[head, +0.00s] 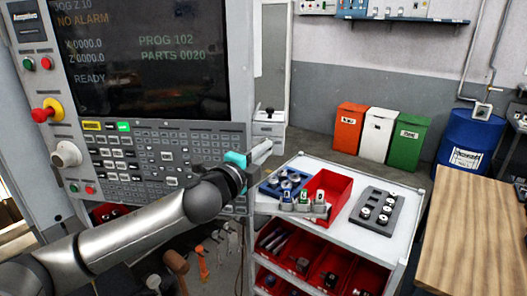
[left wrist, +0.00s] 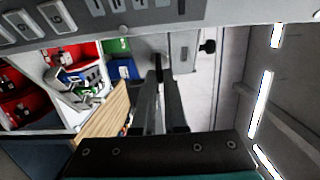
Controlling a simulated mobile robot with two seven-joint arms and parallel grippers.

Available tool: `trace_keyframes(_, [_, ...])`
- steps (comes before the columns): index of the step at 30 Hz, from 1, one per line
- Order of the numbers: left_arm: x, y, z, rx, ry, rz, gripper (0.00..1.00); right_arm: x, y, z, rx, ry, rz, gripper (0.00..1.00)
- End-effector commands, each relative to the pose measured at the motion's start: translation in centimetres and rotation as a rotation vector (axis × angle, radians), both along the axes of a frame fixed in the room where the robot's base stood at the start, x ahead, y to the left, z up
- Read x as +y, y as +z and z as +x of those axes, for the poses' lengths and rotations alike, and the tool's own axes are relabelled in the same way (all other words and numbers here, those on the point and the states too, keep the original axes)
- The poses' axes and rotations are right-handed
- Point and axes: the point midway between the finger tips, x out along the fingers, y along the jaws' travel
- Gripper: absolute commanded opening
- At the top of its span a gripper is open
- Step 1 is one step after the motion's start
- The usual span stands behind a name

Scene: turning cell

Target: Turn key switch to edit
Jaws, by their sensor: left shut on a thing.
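The grey control panel (head: 150,170) fills the left of the head view, with a screen, keypad, knobs and buttons. I cannot pick out the key switch or its edit mark. My left gripper (head: 263,151), with a teal band, reaches past the panel's lower right edge. In the left wrist view its fingers (left wrist: 159,65) are closed together on a small dark thing, which I take for the key; its shape is mostly hidden. The panel (left wrist: 200,12) hangs close along the top there. My right gripper is in neither view.
A white cart (head: 377,240) holds a red bin (head: 330,188), a grey holder tray (head: 377,212) and small blue, green and grey labelled pieces. A wooden table (head: 470,240) is at right. Orange, white and green bins and a blue drum (head: 470,138) stand behind.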

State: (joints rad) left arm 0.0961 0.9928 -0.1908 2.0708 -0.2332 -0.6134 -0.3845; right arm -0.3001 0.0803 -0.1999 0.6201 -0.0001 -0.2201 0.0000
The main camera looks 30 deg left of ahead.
Motion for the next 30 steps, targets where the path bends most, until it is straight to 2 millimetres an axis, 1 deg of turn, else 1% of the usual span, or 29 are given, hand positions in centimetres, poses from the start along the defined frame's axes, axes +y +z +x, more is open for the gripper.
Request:
trace_keyframes(9, [0.01,-0.02,0.0,0.001,0.0,0.004,0.0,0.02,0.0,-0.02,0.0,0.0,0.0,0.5])
trace_keyframes(10, [0.01,-0.01,0.0,0.0,0.0,0.004,0.13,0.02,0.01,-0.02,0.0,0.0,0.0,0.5])
trace_keyframes(17, [0.01,-0.01,0.0,0.0,0.0,0.003,0.39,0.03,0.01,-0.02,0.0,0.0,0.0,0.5])
trace_keyframes(30, [0.25,0.01,0.18,0.0,-0.001,0.002,0.4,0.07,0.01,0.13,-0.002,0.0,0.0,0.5])
